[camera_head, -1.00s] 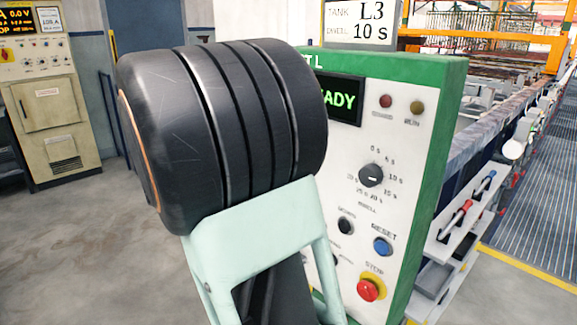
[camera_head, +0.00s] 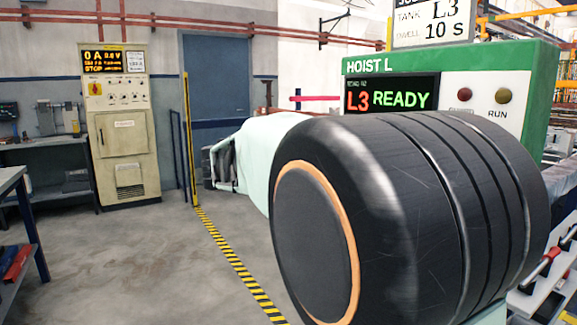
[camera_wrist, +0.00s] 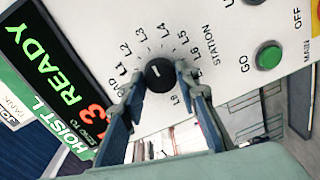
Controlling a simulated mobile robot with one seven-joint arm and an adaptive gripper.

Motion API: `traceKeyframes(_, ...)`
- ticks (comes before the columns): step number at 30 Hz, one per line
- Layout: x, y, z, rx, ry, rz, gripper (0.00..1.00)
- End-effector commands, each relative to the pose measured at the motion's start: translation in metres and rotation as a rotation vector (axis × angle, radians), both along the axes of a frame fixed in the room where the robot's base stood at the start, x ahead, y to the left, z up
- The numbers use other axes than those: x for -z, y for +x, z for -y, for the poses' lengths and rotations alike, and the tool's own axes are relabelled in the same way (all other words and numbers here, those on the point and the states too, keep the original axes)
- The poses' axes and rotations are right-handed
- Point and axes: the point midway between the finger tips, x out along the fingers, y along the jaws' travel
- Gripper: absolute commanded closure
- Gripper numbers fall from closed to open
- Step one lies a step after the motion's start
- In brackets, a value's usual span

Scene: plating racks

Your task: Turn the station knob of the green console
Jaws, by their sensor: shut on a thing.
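The green console (camera_head: 363,66) stands at the right in the head view, and my arm hides most of its front. Its display (camera_head: 391,97) reads "L3 READY". In the wrist view the black station knob (camera_wrist: 158,75) sits on the white panel, ringed by marks L1 to L8. My gripper (camera_wrist: 161,86) has one finger on each side of the knob and is shut on it. The knob's white line is small, and I cannot tell which mark it points to. The gripper is hidden in the head view.
A green GO button (camera_wrist: 269,56) is right of the knob in the wrist view. A beige cabinet (camera_head: 124,150) and a blue door (camera_head: 216,90) stand at the back left. A yellow-black stripe (camera_head: 236,262) crosses the open floor.

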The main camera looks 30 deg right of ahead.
Motion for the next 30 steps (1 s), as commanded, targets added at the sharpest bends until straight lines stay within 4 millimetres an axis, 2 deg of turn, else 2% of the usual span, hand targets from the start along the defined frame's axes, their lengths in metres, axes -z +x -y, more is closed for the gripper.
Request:
traceKeyframes(14, -0.0002, -0.0001, -0.0002, 0.001, 0.002, 0.012, 0.96)
traceKeyframes(15, -0.0001, -0.0001, -0.0002, 0.001, 0.002, 0.012, 0.67)
traceKeyframes(18, -0.0001, -0.0001, -0.0001, 0.001, 0.002, 0.012, 0.56)
traceKeyframes(19, -0.0001, 0.0000, -0.0002, 0.001, 0.002, 0.012, 0.54)
traceKeyframes(26, 0.0000, 0.0001, -0.0002, 0.000, 0.002, 0.011, 0.54)
traceKeyframes(30, -0.0004, 0.0005, -0.0075, -0.003, 0.001, 0.011, 0.54)
